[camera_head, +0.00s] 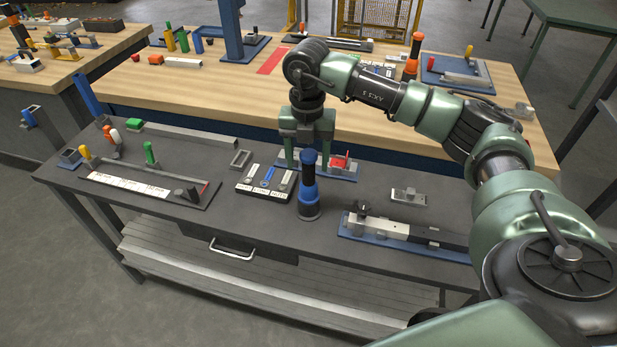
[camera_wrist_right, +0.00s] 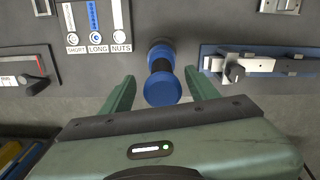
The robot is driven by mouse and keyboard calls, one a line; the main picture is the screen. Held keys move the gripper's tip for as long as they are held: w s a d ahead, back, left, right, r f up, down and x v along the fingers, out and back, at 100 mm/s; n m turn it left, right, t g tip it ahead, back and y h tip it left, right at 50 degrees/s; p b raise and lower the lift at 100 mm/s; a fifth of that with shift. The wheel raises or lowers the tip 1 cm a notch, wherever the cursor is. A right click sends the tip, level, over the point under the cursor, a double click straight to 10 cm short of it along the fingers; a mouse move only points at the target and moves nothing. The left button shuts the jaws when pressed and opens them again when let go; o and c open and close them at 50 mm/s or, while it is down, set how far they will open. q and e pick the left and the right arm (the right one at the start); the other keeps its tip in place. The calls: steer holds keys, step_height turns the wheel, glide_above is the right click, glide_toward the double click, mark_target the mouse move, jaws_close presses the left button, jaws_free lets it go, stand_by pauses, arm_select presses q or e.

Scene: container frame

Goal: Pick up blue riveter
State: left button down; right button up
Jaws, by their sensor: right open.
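The blue riveter (camera_head: 308,192), blue with a black middle, stands upright on the dark workbench near its front edge. My right gripper (camera_head: 309,161) points down, open and empty, with its fingers at the height of the riveter's top. In the head view the riveter stands in front of the gap between the fingers. In the right wrist view the riveter (camera_wrist_right: 163,88) appears in the gap between the two fingers of the right gripper (camera_wrist_right: 160,80), with no clear contact. My left gripper is out of view.
Left of the riveter is a labelled tray (camera_head: 264,194) of small parts. To its right is a blue-based fixture (camera_head: 400,235) with a grey bar. A blue plate with a red part (camera_head: 340,163) lies behind. An orange riveter (camera_head: 412,60) stands on the wooden table.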

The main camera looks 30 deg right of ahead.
mark_target(308, 172)
step_height(308, 172, down, 4)
steer(key=shift+s+d+r+p, duration=0.1)
steer(key=shift+p, duration=0.65)
steer(key=shift+f, duration=0.3)
jaws_close()
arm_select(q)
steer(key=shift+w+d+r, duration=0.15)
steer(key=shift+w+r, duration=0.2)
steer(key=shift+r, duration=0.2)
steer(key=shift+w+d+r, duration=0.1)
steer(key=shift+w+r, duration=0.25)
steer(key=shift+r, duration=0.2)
arm_select(e)
steer(key=shift+r, duration=0.1)
